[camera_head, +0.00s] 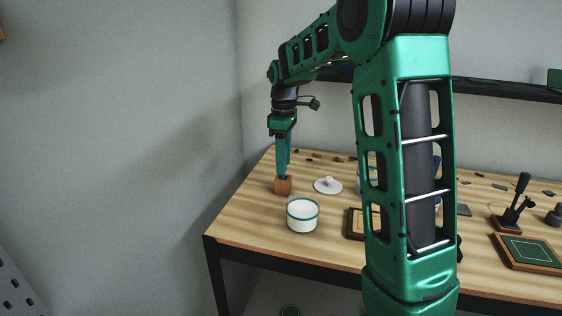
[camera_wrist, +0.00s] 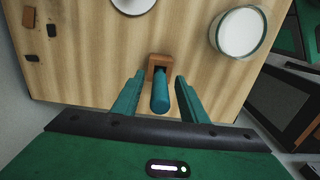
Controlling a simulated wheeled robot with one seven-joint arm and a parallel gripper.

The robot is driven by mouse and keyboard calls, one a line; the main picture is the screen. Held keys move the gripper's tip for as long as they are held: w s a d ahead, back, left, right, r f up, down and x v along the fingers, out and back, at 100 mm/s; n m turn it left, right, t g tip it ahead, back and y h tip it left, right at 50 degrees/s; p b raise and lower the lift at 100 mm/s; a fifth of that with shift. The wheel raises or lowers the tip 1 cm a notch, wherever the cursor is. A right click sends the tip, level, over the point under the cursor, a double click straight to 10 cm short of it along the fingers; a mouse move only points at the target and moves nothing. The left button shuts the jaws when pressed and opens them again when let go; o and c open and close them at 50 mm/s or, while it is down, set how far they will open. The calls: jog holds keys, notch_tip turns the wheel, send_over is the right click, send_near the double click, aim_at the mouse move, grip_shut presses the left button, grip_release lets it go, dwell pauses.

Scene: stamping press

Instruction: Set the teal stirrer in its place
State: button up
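The teal stirrer (camera_wrist: 160,98) shows in the wrist view as a thick teal rod. Its far end meets a small brown wooden block (camera_wrist: 160,62) with a dark opening; the block also stands near the table's left corner in the head view (camera_head: 283,188). My gripper (camera_wrist: 160,78) has its teal fingers on either side of the stirrer, with a visible gap on both sides. In the head view my gripper (camera_head: 283,176) points down just above the block. There I cannot separate the stirrer from the fingers.
A white tub with a teal rim (camera_head: 303,214) stands in front of the block, and a white knobbed lid (camera_head: 327,185) lies to its right. A wooden tray (camera_head: 355,223) is partly hidden by my arm. Small dark pieces lie at the back. A hand press (camera_head: 512,205) stands far right.

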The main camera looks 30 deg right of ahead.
notch_tip(320, 180, up, 11)
jog(key=shift+f, duration=0.15)
dwell(0.5)
jog(key=s+f+m, duration=0.5)
jog(key=s, duration=0.7)
jog(key=s+d+f+m, duration=0.1)
jog(key=s+f+m, duration=0.4)
jog(key=s, duration=0.7)
jog(key=s+f+m, duration=0.5)
jog(key=s, duration=0.7)
jog(key=shift+s+d+f, duration=0.15)
jog(key=shift+s, duration=0.15)
